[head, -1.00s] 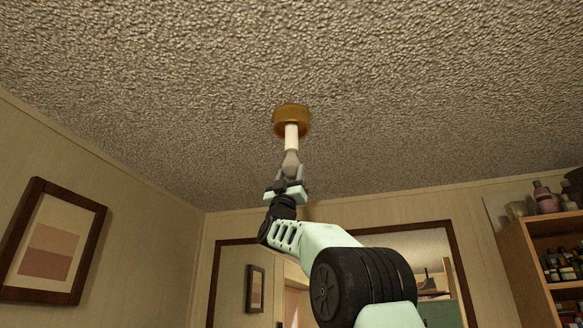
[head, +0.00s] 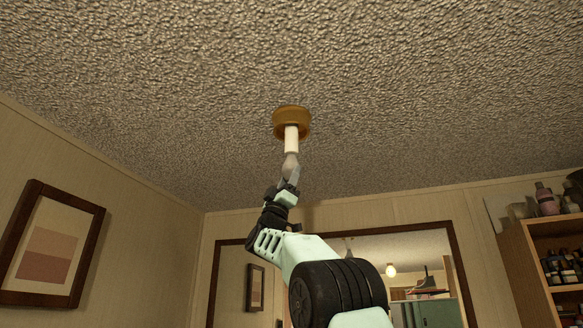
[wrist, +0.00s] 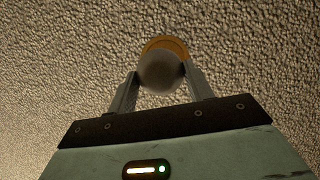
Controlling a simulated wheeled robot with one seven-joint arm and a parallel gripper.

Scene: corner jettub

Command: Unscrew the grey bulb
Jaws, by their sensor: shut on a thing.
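The grey bulb (head: 291,163) hangs below a white socket stem (head: 291,139) under a round amber ceiling fixture (head: 291,121). In the head view my gripper (head: 290,177) reaches up to it from below and is shut on it. In the wrist view the bulb (wrist: 161,72) sits between the two fingers of my gripper (wrist: 160,80), one on each side. The amber fixture (wrist: 165,44) shows behind the bulb. The bulb hides the stem there, and I cannot tell how far the bulb is threaded in.
The textured ceiling (head: 420,90) is clear around the fixture. A framed picture (head: 48,250) hangs on the left wall. A large framed mirror (head: 400,240) is on the back wall. A shelf with bottles (head: 545,240) stands at the right.

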